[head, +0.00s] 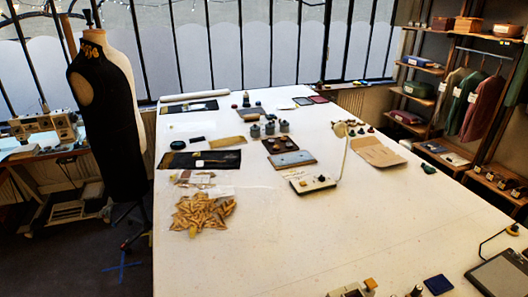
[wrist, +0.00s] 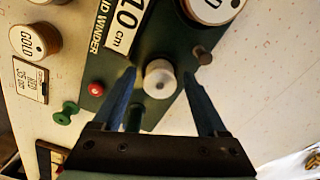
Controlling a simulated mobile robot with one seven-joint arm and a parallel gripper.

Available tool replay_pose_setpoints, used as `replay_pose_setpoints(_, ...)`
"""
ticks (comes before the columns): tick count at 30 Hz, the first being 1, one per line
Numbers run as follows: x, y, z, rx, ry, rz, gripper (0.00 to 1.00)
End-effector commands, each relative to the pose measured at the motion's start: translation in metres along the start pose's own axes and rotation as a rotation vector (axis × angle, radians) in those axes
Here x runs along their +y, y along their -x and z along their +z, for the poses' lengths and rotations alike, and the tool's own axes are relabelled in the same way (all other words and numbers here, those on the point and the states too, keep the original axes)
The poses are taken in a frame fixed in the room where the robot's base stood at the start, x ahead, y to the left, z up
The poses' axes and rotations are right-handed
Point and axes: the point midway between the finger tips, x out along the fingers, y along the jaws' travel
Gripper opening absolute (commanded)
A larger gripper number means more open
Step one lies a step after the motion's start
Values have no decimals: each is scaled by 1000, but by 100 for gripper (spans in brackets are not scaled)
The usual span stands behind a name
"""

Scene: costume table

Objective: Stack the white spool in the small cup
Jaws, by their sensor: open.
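In the wrist view, my gripper (wrist: 159,73) is open, with its two blue fingers on either side of a white round-topped piece (wrist: 159,78). This piece looks like the white spool, and it stands on or in front of a dark green panel. A gap shows between it and each finger, so nothing is gripped. I cannot make out the small cup for certain in either view. Several small grey pots (head: 270,129) stand mid-table in the head view, too small to tell apart. My gripper does not show in the head view.
Beside the fingers are a green winder panel (wrist: 104,58) with a red button (wrist: 96,88), a brown knob (wrist: 203,55), round "GOLD" labelled tops (wrist: 41,41) and a green piece (wrist: 65,115). In the head view, the white table (head: 270,235) is clear at front centre.

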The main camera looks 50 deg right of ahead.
Motion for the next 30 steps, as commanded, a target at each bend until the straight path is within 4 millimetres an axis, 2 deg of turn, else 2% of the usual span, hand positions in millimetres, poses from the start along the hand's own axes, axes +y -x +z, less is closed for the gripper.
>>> replay_pose_setpoints(5,0,10,0,0,0,-1,75)
replay_pose_setpoints(8,-1,23,0,2,0,-4,75)
replay_pose_setpoints(21,0,118,0,0,0,1,75)
replay_pose_setpoints(30,0,128,0,0,0,1,75)
